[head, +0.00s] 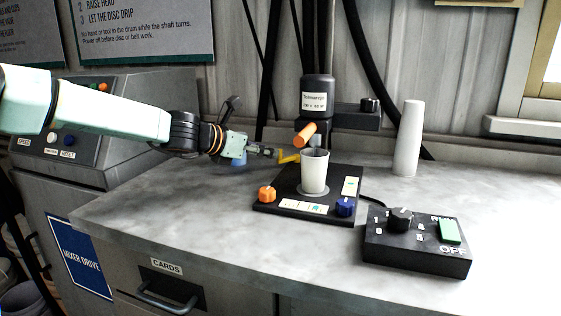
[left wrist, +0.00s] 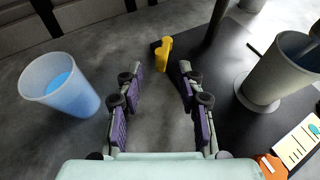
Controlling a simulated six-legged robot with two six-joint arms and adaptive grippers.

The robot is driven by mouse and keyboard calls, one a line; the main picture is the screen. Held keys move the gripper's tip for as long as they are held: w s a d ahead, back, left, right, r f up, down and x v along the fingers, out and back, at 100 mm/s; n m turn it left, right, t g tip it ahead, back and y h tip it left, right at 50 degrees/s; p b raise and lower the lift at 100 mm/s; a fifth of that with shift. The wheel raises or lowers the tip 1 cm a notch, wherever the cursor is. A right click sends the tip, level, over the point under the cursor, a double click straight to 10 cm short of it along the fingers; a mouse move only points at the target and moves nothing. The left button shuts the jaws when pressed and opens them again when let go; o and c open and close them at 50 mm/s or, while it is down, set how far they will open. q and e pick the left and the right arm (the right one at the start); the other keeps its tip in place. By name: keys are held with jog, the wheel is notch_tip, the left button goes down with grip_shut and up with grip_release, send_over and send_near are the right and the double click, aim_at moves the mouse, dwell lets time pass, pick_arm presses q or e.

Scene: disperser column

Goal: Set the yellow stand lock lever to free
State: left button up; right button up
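The yellow lever (head: 289,157) sticks out at the left rear of the black stand base, beside the stand's post. In the left wrist view the yellow lever (left wrist: 163,54) shows just ahead of the gap between my fingertips. My left gripper (head: 272,152) reaches in from the left, close to the lever. In the left wrist view my left gripper (left wrist: 161,70) is open, with nothing between its fingers. I cannot tell whether it touches the lever. My right gripper is in neither view.
A white beaker (head: 314,172) stands on the black stand base (head: 276,203), under the dark motor head (head: 318,95). A cup with blue liquid (left wrist: 62,85) is left of my gripper. A control box (head: 417,250) and a white cylinder (head: 408,140) stand to the right. The front counter is clear.

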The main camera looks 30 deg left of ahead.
aim_at(279, 159)
pick_arm(q)
jog(key=shift+w+d+f+b, duration=0.15)
jog(key=shift+w+f+b, duration=0.25)
jog(key=shift+b, duration=0.3)
jog(key=shift+w+f+b, duration=0.1)
jog(key=shift+w+b, duration=0.25)
jog(key=shift+b, duration=0.05)
jog(key=b+x, duration=0.2)
jog(key=shift+w+d, duration=0.15)
jog(key=shift+w, duration=0.1)
jog(key=shift+b+x, duration=0.5)
jog(key=shift+x, duration=0.45)
